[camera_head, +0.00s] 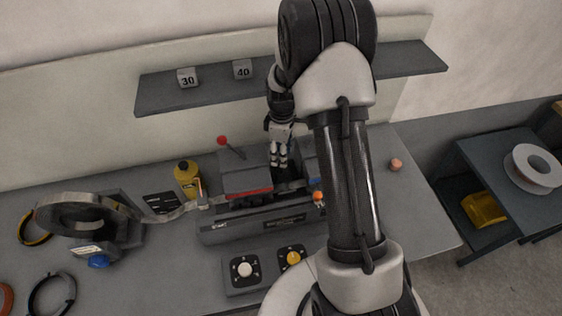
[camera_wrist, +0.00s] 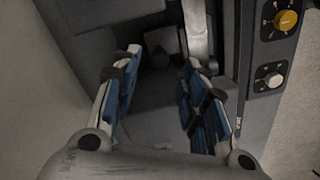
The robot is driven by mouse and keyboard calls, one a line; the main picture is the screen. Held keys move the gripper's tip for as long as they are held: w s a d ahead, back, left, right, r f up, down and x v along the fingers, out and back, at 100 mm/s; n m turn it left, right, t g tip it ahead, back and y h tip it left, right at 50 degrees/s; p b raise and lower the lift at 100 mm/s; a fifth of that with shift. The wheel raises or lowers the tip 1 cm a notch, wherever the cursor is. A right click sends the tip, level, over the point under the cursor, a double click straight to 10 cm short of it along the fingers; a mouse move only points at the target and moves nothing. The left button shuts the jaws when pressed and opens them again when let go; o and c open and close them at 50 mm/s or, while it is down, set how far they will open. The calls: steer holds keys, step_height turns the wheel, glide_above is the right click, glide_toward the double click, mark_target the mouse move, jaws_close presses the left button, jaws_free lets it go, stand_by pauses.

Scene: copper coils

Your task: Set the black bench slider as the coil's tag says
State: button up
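A wide coil (camera_head: 75,212) of metal strip stands on a holder at the left of the bench. Its white tag (camera_head: 88,250) hangs at the front, too small to read. The strip runs right to a grey bench machine (camera_head: 246,180) with a red-knobbed lever. My gripper (camera_head: 279,163) points down over the machine's right part. In the wrist view my gripper (camera_wrist: 162,60) is open, its blue-padded fingers apart. A small dark block (camera_wrist: 161,58) shows between and beyond the fingertips; I cannot tell whether it is the black slider. My arm hides part of the machine.
Two dials, one white (camera_head: 245,269) and one yellow (camera_head: 291,258), sit on a panel in front. A yellow bottle (camera_head: 187,178) stands behind the strip. A shelf (camera_head: 205,94) above holds blocks marked 30 and 40. The bench's right end is mostly clear.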

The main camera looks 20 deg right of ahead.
glide_above(284, 172)
steer(key=shift+w+a+f, duration=0.1)
steer(key=shift+a+f, duration=0.05)
steer(key=shift+f, duration=0.6)
steer(key=shift+w+a+f, duration=0.1)
steer(key=shift+a+f, duration=0.05)
steer(key=shift+f, duration=0.65)
steer(key=shift+w+a+f, duration=0.1)
steer(key=shift+a+f, duration=0.05)
steer(key=shift+f, duration=0.6)
jaws_close()
